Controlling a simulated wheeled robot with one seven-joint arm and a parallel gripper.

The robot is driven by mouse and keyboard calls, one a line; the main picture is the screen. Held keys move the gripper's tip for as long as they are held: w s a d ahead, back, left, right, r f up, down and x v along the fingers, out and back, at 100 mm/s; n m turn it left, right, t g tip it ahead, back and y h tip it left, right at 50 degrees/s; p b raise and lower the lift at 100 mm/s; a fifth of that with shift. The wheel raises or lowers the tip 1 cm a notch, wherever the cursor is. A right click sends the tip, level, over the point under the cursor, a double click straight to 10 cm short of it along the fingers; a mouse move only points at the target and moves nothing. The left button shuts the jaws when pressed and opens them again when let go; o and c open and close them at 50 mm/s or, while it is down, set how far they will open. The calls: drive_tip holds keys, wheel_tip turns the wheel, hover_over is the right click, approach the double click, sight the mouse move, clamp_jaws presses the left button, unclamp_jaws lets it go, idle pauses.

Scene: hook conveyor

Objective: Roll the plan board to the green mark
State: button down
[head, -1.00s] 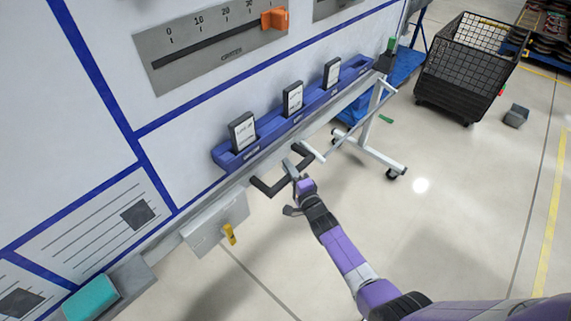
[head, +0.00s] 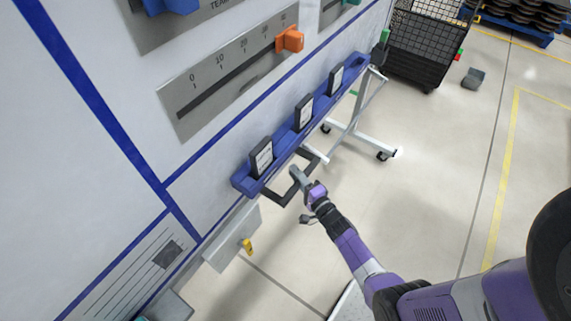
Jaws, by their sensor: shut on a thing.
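The plan board (head: 110,140) is a large white panel with blue lines, seen steeply from above and filling the left of the head view. It stands on a grey frame with a castered foot (head: 365,142). A dark U-shaped handle (head: 283,196) sticks out from its lower edge. My gripper (head: 299,178) is shut on this handle; the fingertips are small in view. A small green strip (head: 353,93) shows on the floor behind the frame, mostly hidden by the board's tray and frame.
A blue tray (head: 285,150) with several dark cards runs along the board. A yellow tag (head: 247,246) hangs on a grey plate below. A black mesh cart (head: 420,50) and a small grey block (head: 473,79) stand at the upper right. The floor between my arm and the yellow line (head: 505,190) is clear.

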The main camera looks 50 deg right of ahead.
drive_tip(key=shift+s+f+p, duration=0.1)
drive_tip(key=shift+s+p, duration=0.3)
drive_tip(key=shift+s, duration=1.1)
drive_tip(key=c, duration=1.3)
unclamp_jaws()
drive_tip(key=v, duration=0.7)
drive_tip(key=shift+s+a, duration=0.1)
drive_tip(key=shift+s, duration=0.3)
